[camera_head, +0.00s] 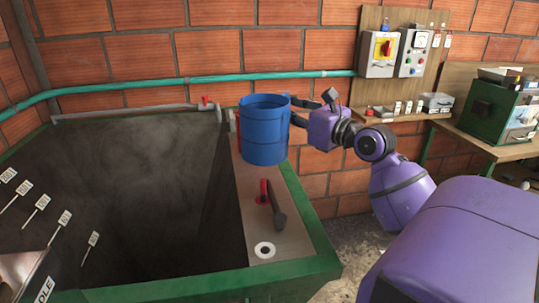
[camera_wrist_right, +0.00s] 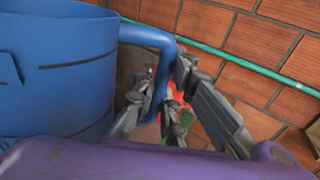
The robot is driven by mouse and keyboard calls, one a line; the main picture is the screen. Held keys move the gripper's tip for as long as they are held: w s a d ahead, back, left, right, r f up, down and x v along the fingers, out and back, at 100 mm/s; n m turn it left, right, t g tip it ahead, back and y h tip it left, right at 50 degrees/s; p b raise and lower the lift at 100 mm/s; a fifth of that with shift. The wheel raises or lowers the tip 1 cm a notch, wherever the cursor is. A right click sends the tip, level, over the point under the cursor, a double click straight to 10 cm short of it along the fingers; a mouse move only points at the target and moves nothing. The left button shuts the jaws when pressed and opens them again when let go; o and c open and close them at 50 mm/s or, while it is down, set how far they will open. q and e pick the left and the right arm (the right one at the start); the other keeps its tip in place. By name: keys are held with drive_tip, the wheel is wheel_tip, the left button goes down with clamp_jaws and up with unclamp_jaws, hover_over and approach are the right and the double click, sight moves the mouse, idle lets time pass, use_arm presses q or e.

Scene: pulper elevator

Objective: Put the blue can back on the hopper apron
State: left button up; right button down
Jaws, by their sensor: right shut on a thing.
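The blue can (camera_head: 264,131) is upright at the far part of the hopper apron (camera_head: 248,186), the light strip along the right side of the hopper. I cannot tell whether its base touches the apron. My right gripper (camera_head: 299,112) is at the can's right side, shut on its handle. In the right wrist view the can (camera_wrist_right: 60,75) fills the left, and my right gripper (camera_wrist_right: 160,100) has its fingers around the blue handle (camera_wrist_right: 158,85). My left gripper is not in view.
A red-handled dark lever (camera_head: 277,208) and a white ring (camera_head: 264,250) are on the near apron. The dark hopper (camera_head: 130,190) lies left, with labelled tags. A teal pipe (camera_head: 200,80) crosses the brick wall. A green machine (camera_head: 498,110) stands on a right bench.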

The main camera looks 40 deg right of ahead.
drive_tip(key=w+d+f+b, duration=0.1)
drive_tip(key=w+d+f, duration=0.1)
drive_tip(key=w+f, duration=0.1)
drive_tip(key=w+d+f+b, duration=0.1)
drive_tip(key=w+d+f, duration=0.1)
drive_tip(key=w+f, duration=0.2)
drive_tip(key=w+d+f+b, duration=0.2)
drive_tip(key=w+f, duration=0.2)
drive_tip(key=f, duration=0.1)
drive_tip(key=shift+f, duration=0.35)
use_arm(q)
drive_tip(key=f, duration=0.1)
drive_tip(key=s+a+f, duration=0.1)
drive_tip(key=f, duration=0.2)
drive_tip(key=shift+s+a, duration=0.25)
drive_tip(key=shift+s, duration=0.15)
use_arm(e)
drive_tip(key=shift+r, duration=0.15)
